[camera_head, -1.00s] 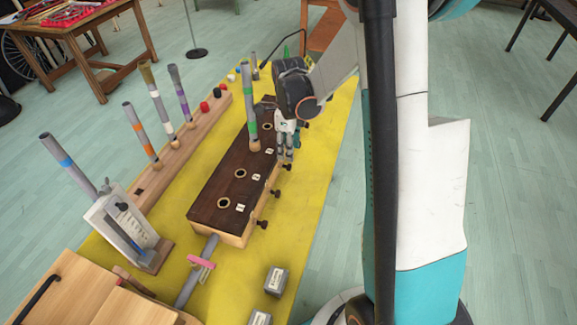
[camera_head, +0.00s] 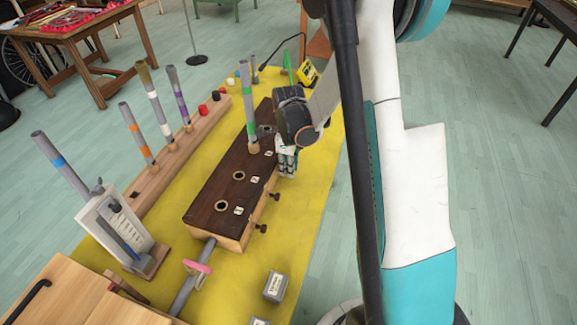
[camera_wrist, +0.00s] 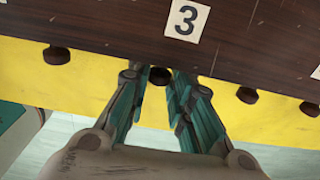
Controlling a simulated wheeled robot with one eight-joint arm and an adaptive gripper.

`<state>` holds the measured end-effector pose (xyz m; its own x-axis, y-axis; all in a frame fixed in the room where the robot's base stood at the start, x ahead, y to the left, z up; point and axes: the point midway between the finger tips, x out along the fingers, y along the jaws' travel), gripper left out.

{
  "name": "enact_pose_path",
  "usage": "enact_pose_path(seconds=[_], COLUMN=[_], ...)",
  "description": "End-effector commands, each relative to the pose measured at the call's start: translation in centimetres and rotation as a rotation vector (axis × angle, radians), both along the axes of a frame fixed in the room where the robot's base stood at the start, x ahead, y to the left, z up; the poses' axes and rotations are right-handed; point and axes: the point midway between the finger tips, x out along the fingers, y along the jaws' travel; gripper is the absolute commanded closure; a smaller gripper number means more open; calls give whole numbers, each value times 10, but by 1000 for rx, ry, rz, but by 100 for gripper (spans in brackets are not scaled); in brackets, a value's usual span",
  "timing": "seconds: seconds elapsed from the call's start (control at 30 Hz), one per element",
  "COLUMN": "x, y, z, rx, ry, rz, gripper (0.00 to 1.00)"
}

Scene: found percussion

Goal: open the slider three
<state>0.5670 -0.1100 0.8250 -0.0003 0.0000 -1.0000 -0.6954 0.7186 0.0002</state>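The dark-topped wooden box (camera_head: 215,192) lies on a yellow cloth and has round holes along its top. In the wrist view, a white label "3" (camera_wrist: 187,19) sits on the dark top. Below it the dark round knob of slider three (camera_wrist: 160,77) sticks out from the side. My gripper (camera_wrist: 158,85) is open, with one teal finger on each side of that knob; contact is not clear. In the head view my gripper (camera_head: 287,162) is low at the box's right side and hides this knob.
Neighbouring knobs (camera_wrist: 57,55) and (camera_wrist: 247,95) stand apart from my fingers. A striped tube (camera_head: 249,105) rises from the box close to my gripper. Grey weights (camera_head: 275,285) lie on the yellow cloth (camera_head: 320,150), which is bare right of the box.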

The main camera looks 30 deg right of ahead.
Motion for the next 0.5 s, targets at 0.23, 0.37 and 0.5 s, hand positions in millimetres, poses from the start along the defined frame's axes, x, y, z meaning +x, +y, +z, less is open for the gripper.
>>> enact_pose_path(seconds=[0.23,0.37,0.5], x=[-1,-13,-22], y=[-2,-13,-21], z=[0,0,0], rx=[0,0,0], ry=[0,0,0], rz=[-1,-3,-1], gripper=[100,100,100])
